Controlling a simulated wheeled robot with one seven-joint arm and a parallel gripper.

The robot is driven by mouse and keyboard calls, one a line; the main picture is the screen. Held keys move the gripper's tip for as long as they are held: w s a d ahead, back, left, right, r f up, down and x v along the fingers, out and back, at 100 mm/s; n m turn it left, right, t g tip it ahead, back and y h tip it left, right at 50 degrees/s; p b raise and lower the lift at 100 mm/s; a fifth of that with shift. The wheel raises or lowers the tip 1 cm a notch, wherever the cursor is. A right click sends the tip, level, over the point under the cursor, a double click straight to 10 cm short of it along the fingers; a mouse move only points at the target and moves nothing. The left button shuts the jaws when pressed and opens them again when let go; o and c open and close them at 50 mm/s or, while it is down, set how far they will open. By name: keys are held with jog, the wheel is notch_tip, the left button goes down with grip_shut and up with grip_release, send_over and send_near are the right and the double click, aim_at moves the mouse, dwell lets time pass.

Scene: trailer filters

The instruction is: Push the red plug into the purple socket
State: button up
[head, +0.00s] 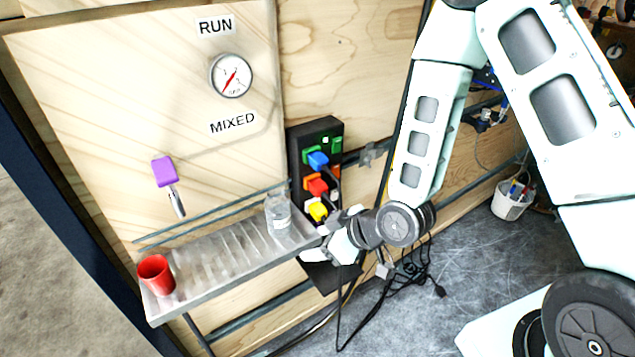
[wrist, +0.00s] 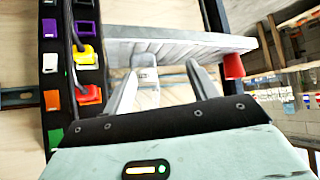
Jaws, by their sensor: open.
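The red plug (head: 317,187) sits on the black socket panel (head: 296,160), between a blue plug (head: 318,160) above and a yellow plug (head: 317,210) below. In the wrist view, which looks upside down, the red plug (wrist: 88,95) is left of my gripper (wrist: 162,72). Purple sockets show there, one beside the yellow plug (wrist: 85,28) and one in the other column (wrist: 50,62); both look empty. In the head view I cannot make out a purple socket. My gripper (head: 314,242) is open and empty, low by the panel and the shelf's right end, apart from the red plug.
A metal shelf (head: 215,262) left of the panel carries a clear bottle (head: 278,215) and a red cup (head: 155,274). The bottle (wrist: 145,78) appears between my fingers in the wrist view, beyond them. Black cables (head: 410,268) hang and lie on the floor.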

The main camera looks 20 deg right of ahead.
jog(key=w+d+m+t+p, duration=0.1)
jog(key=d+m+t+p, duration=0.1)
jog(key=d+t, duration=0.2)
jog(key=m+t+h+b, duration=0.2)
jog(key=m+t+b, duration=0.25)
jog(key=b, duration=0.45)
send_near(323, 193)
jog(key=a, duration=0.1)
jog(key=shift+n, duration=0.25)
jog(key=p+x, duration=0.1)
jog(key=x, duration=0.3)
jog(key=shift+d+p+x, duration=0.15)
jog(key=shift+p+x, duration=0.2)
jog(key=shift+x, duration=0.7)
jog(key=shift+d+p+x, duration=0.15)
jog(key=shift+p+x, duration=0.2)
jog(key=shift+x, duration=0.7)
jog(key=shift+d+p+x, duration=0.2)
jog(key=shift+p+x, duration=0.15)
jog(key=shift+x, duration=0.65)
jog(key=shift+w, duration=0.15)
jog(key=c, duration=1.1)
